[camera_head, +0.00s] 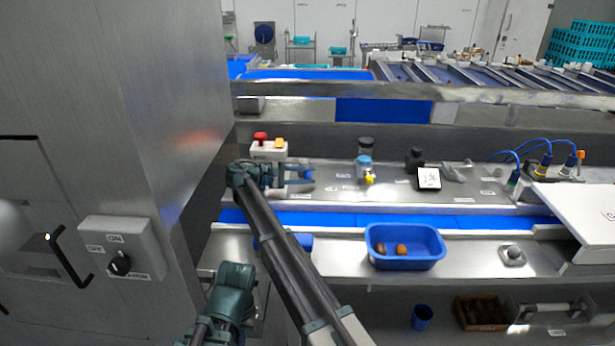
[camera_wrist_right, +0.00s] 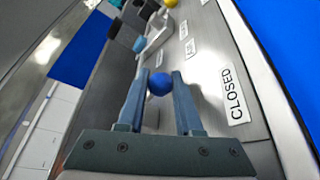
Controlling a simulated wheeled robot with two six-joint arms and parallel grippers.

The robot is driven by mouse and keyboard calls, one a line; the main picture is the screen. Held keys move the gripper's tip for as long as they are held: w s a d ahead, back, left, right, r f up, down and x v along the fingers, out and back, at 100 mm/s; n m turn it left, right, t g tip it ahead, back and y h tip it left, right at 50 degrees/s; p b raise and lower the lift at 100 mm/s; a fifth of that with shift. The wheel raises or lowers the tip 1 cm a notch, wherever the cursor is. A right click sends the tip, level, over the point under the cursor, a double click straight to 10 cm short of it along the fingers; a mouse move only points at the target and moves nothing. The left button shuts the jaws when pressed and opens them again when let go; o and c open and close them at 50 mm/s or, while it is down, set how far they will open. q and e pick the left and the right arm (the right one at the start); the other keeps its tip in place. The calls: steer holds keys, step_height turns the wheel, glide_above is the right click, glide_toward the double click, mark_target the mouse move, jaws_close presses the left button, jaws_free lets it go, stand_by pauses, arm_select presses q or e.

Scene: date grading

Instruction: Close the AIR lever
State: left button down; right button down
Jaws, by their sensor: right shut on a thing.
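My right gripper (camera_head: 308,176) reaches over the steel machine panel beside the red and yellow buttons. In the right wrist view, its two fingers (camera_wrist_right: 159,85) are shut on a round blue knob (camera_wrist_right: 159,84), which I take to be the AIR lever's. The rest of the lever is hidden, and I cannot read an AIR label. A "CLOSED" label (camera_wrist_right: 233,97) is on the panel to the right of the fingers.
A box with red and yellow buttons (camera_head: 268,150) stands just behind the gripper. A blue-topped part with a yellow knob (camera_head: 365,167) is to its right. A blue tray (camera_head: 405,262) holds brown dates. A tall steel cabinet (camera_head: 180,100) closes off the left.

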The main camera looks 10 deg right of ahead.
steer(key=c, duration=0.8)
jaws_free()
steer(key=shift+c, duration=0.2)
steer(key=shift+r, duration=0.15)
